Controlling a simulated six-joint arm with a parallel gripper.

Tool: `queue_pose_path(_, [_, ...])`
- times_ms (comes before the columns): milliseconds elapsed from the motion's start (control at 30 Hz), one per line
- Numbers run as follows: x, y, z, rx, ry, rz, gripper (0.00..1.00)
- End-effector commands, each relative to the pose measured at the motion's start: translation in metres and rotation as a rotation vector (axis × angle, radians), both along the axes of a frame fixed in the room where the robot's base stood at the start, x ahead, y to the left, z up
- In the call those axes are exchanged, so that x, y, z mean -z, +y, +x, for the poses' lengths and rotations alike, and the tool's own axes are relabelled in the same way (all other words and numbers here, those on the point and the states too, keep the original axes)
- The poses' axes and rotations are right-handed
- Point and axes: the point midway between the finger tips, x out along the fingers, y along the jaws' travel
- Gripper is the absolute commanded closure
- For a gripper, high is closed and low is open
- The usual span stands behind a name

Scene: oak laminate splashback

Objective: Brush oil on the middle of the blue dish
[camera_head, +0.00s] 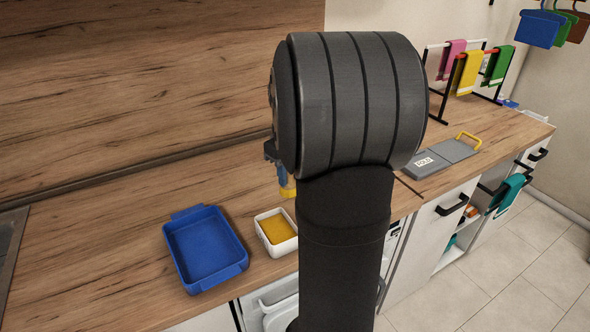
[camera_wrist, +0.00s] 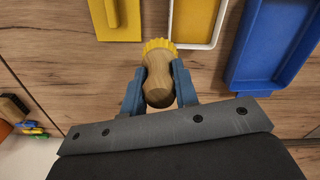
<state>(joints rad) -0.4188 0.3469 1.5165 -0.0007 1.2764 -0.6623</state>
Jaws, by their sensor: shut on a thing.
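The blue dish (camera_head: 205,248) is rectangular with end tabs and lies on the wooden counter, left of the white dish. It also shows at the right of the wrist view (camera_wrist: 268,50). The white dish (camera_head: 277,238) holds yellow-orange oil (camera_head: 277,228) and shows in part in the wrist view (camera_wrist: 213,44). My gripper (camera_wrist: 159,80) is shut on a brush (camera_wrist: 157,75) with a wooden handle and yellow bristles. The bristles overlap the white dish's corner in the wrist view; contact cannot be told. In the head view my arm hides most of my gripper (camera_head: 278,172).
A yellow flat object (camera_wrist: 115,20) lies on the counter in the wrist view. A grey case (camera_head: 445,160) with a yellow handle and a towel rack (camera_head: 466,72) stand to the right. The wooden splashback (camera_head: 150,80) bounds the counter's back. Counter behind the dishes is clear.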

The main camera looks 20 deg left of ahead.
Motion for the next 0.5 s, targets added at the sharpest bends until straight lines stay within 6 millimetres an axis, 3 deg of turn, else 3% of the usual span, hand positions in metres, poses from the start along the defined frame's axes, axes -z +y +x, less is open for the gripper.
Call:
queue_pose_path(33, [-0.001, 0.004, -0.016, -0.004, -0.001, 0.0, 0.96])
queue_pose_path(200, [0.002, 0.01, -0.054, -0.003, -0.002, 0.0, 0.96])
queue_pose_path(333, [0.005, 0.011, -0.069, -0.002, -0.001, 0.0, 0.96])
queue_pose_path(500, [0.015, 0.011, -0.072, 0.0, 0.0, -0.001, 0.96])
